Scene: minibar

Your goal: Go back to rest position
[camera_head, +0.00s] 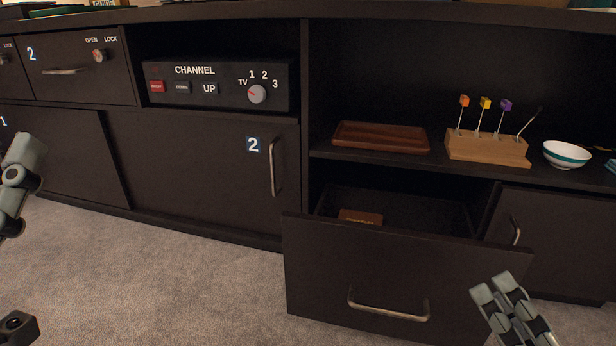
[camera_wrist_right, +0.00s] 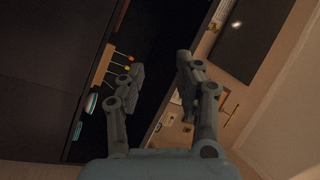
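Part of my left arm (camera_head: 18,180) shows at the left edge of the head view.
The drawer stands open with a small brown box (camera_head: 360,217) inside. A brown tray (camera_head: 380,137), a wooden block with colored picks (camera_head: 487,147) and a white bowl (camera_head: 567,154) are on the shelf. A channel panel (camera_head: 220,86) is at left. Carpet (camera_head: 170,280) is clear in front.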

